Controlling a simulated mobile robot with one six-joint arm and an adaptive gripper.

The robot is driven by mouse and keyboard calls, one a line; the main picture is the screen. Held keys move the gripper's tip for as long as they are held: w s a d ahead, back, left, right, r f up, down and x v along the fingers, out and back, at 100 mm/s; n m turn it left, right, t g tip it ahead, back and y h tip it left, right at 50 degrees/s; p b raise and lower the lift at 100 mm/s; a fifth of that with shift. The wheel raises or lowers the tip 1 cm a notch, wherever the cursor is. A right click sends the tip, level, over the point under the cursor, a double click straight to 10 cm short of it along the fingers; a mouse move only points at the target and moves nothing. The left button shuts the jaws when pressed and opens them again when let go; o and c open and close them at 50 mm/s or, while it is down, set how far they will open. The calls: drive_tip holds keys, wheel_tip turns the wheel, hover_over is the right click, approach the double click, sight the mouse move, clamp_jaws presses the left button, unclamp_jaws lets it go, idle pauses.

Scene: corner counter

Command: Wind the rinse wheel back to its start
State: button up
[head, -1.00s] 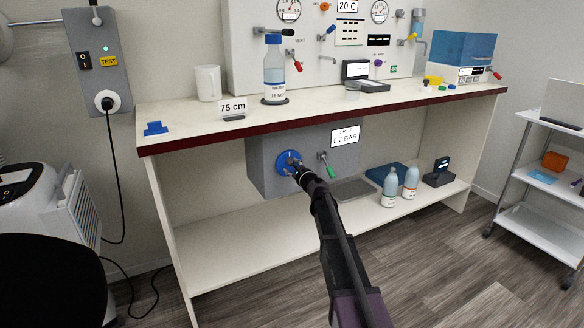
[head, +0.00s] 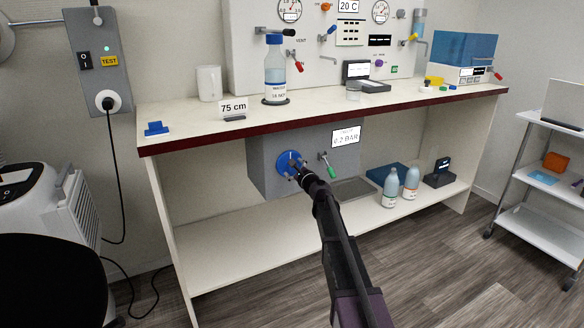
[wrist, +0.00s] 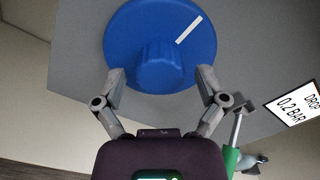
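The blue rinse wheel (head: 287,158) is on the front of a grey box under the counter. In the wrist view the wheel (wrist: 138,30) fills the top middle, with a raised ribbed hub (wrist: 158,60) and a white mark (wrist: 189,29) pointing up and right. My gripper (head: 295,170) is in front of the wheel. In the wrist view my gripper (wrist: 161,73) has its fingers apart, one on each side of the hub with visible gaps. The fingertips overlap the wheel's lower edge in the picture; I cannot tell whether they touch it.
A green-handled lever (head: 328,167) sits just right of the wheel, close to my right finger. The counter edge (head: 330,122) overhangs above. Bottles (head: 390,188) stand on the lower shelf to the right.

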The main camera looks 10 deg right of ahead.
drive_tip(key=v, duration=1)
drive_tip(key=shift+s, duration=0.15)
drive_tip(key=s+a+f+n+g+y+p, duration=0.1)
drive_tip(key=s+a+f+n+g, duration=0.4)
drive_tip(key=s+n, duration=0.3)
drive_tip(key=s+a+f+n+g+y, duration=0.1)
drive_tip(key=s+a+f+n+g, duration=0.4)
drive_tip(key=s+n, duration=0.3)
drive_tip(key=s+d+f+n+g+h, duration=0.2)
drive_tip(key=s+n+h, duration=0.1)
drive_tip(key=s, duration=0.3)
drive_tip(key=s+d+f+n+g+h+p, duration=0.1)
drive_tip(key=s+d+f+n+g+h, duration=0.15)
drive_tip(key=s, duration=0.45)
drive_tip(key=s+d+f+n+g+h, duration=0.2)
drive_tip(key=s+n+g, duration=0.1)
drive_tip(key=s, duration=0.3)
wheel_tip(320, 180, up, 38)
drive_tip(key=p, duration=3.8)
